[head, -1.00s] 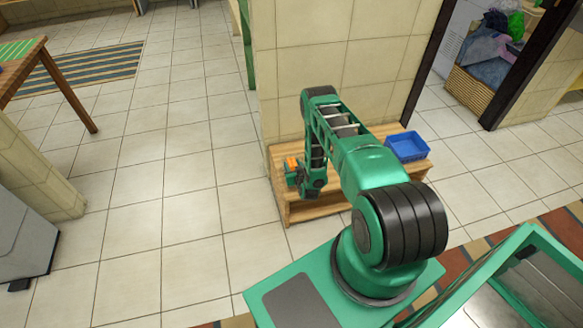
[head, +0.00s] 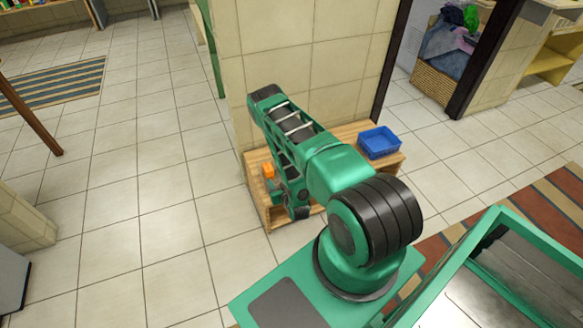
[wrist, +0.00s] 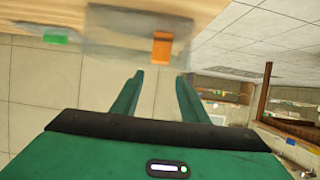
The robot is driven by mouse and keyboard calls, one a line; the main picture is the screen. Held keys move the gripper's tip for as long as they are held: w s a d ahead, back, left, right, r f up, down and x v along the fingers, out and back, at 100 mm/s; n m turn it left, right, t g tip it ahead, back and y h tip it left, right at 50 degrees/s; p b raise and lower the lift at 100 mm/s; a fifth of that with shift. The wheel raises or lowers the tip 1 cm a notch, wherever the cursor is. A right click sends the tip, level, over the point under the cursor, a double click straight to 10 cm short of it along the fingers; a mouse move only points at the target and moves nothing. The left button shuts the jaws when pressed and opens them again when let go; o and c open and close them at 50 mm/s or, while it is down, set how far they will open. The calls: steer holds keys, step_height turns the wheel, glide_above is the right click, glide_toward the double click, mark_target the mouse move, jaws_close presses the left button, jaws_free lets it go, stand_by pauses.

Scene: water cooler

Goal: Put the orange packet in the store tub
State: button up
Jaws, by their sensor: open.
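The orange packet (head: 268,170) shows at the left end of a low wooden bench in the head view. In the wrist view the orange packet (wrist: 162,48) is ahead of my gripper (wrist: 161,75), at a grey see-through shape (wrist: 115,35); I cannot tell whether it is inside it. My gripper is open, with nothing between its fingers and a gap to the packet. A blue tub (head: 380,142), apparently the store tub, stands at the bench's right end, away from my gripper. My arm hides the bench's middle and most of my gripper in the head view.
The wooden bench (head: 344,131) stands against a tiled wall pillar (head: 290,50). A small green item (wrist: 62,37) lies on the wood in the wrist view. A laundry basket (head: 436,85) is beyond at the right. The tiled floor left of the bench is clear.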

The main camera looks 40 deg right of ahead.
steer(key=w+d+r+n+g+y, duration=0.1)
steer(key=w+r, duration=0.3)
steer(key=r, duration=0.3)
steer(key=w+d+r+g, duration=0.15)
steer(key=w+r, duration=0.25)
steer(key=r, duration=0.4)
steer(key=s+d+r+g, duration=0.1)
steer(key=s+r+g, duration=0.15)
steer(key=r, duration=0.75)
steer(key=s+d+r+g, duration=0.1)
steer(key=s+r, duration=0.3)
steer(key=r, duration=0.5)
steer(key=s+a+r+m+g, duration=0.2)
steer(key=s+r+g, duration=0.2)
steer(key=s+r, duration=1)
steer(key=s+a+r+g+y, duration=0.1)
steer(key=s+a+r, duration=0.1)
steer(key=s, duration=0.5)
steer(key=s+a+r+m+g+y, duration=0.1)
steer(key=s+a+r, duration=0.2)
steer(key=s, duration=0.5)
steer(key=s+a+r+m, duration=0.1)
steer(key=s+a+r, duration=0.1)
steer(key=s, duration=0.6)
steer(key=shift+s+a+r+g+y, duration=0.25)
steer(key=shift+a+g+y, duration=0.15)
steer(key=shift+a, duration=0.15)
